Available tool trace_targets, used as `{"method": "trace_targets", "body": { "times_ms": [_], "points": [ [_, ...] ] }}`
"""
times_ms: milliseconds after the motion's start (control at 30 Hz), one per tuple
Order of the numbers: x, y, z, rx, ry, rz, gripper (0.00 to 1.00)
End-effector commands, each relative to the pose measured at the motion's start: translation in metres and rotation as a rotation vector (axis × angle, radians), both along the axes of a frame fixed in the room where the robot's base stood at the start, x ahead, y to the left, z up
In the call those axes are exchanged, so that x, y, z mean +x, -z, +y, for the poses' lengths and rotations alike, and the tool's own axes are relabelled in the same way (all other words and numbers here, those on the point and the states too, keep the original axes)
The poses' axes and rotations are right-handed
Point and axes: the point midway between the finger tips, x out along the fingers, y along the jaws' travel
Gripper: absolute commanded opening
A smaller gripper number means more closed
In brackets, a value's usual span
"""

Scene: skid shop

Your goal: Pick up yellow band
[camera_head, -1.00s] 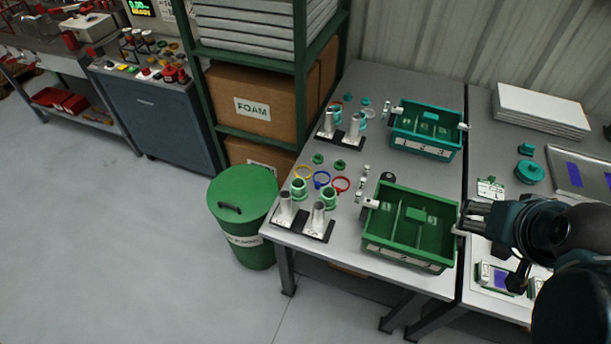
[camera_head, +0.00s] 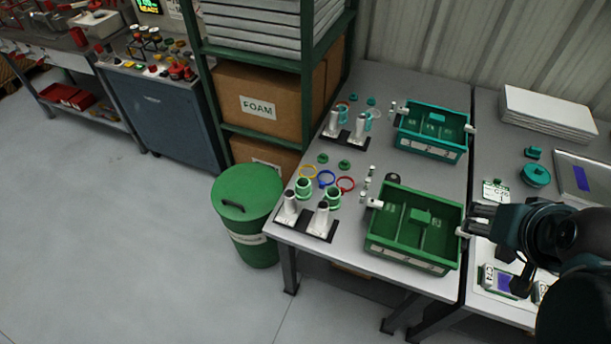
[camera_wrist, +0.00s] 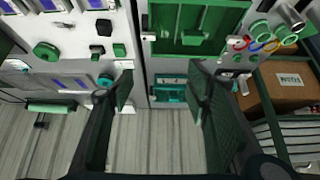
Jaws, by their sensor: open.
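The yellow band (camera_head: 307,171) is a thin ring lying on the grey table, left of a blue ring (camera_head: 326,178) and a red ring (camera_head: 345,184). It lies just behind a green collar (camera_head: 304,188). In the wrist view the coloured rings are small at the upper right, and the yellow band (camera_wrist: 251,37) shows there among them. My gripper (camera_head: 474,222) is at the right edge of the green bin, well to the right of the band. In the wrist view its two fingers (camera_wrist: 160,90) stand wide apart with nothing between them.
The green divided bin (camera_head: 376,243) stands between my gripper and the rings. White posts on dark bases (camera_head: 318,226) stand in front of the rings. A teal bin (camera_head: 428,151) is farther back. A green drum (camera_head: 247,195) stands left of the table.

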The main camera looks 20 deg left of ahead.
Motion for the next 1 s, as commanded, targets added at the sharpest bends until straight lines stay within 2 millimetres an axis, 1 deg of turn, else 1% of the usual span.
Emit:
{"method": "trace_targets", "body": {
  "times_ms": [167, 367, 567, 1000],
  "points": [
    [0.003, -0.001, 0.002, 0.000, -0.005, 0.005, 0.48],
    [0.016, -0.007, 0.011, 0.001, -0.024, 0.023, 0.48],
    [0.039, -0.014, 0.028, 0.002, -0.058, 0.057, 0.48],
    [0.093, -0.019, 0.076, -0.003, -0.138, 0.141, 0.48]
  ]
}}
